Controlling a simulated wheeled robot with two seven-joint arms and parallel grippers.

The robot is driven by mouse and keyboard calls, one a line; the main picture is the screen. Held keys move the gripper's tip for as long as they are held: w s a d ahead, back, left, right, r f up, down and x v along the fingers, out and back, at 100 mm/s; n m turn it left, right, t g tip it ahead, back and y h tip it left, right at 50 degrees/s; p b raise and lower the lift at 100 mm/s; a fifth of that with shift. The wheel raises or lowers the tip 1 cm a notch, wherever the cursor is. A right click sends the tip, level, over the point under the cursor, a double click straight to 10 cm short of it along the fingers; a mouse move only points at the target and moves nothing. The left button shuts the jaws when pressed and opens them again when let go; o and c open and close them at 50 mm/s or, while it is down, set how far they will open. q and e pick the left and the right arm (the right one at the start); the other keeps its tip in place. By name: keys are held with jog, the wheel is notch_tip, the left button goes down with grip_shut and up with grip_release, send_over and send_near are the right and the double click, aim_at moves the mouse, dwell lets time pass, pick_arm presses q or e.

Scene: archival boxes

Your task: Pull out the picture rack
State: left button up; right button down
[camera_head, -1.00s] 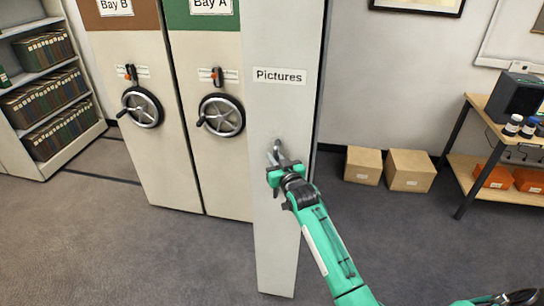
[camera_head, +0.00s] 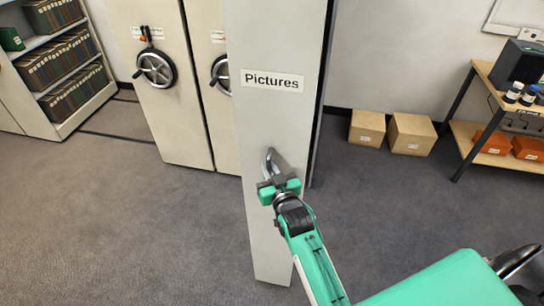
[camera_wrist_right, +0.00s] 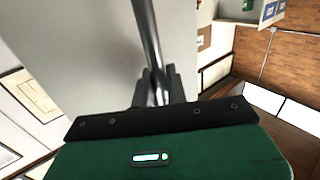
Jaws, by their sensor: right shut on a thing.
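The picture rack (camera_head: 268,120) is a tall, narrow off-white panel labelled "Pictures" in the head view. It stands out in front of the bay cabinets. Its metal handle (camera_head: 271,163) is low on the front face, and shows larger in the right wrist view (camera_wrist_right: 146,35). My right gripper (camera_head: 275,182) is shut on the handle; its dark fingers (camera_wrist_right: 158,90) close around the bar in the wrist view. The framed contents on the rack's right side are barely visible in the wrist view. My left gripper is not in view.
Bay cabinets with handwheels (camera_head: 155,69) stand left of the rack. A bookshelf (camera_head: 62,75) is at far left. Two cardboard boxes (camera_head: 410,134) sit by the back wall, with a workbench (camera_head: 461,143) at right. The grey floor in front is clear.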

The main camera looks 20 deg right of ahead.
jog(key=shift+s+a+r, duration=0.15)
jog(key=shift+s+r, duration=0.05)
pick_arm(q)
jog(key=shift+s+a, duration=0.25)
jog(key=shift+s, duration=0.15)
pick_arm(e)
jog(key=c, duration=1.8)
grip_release()
jog(key=shift+o, duration=0.2)
jog(key=shift+f, duration=0.1)
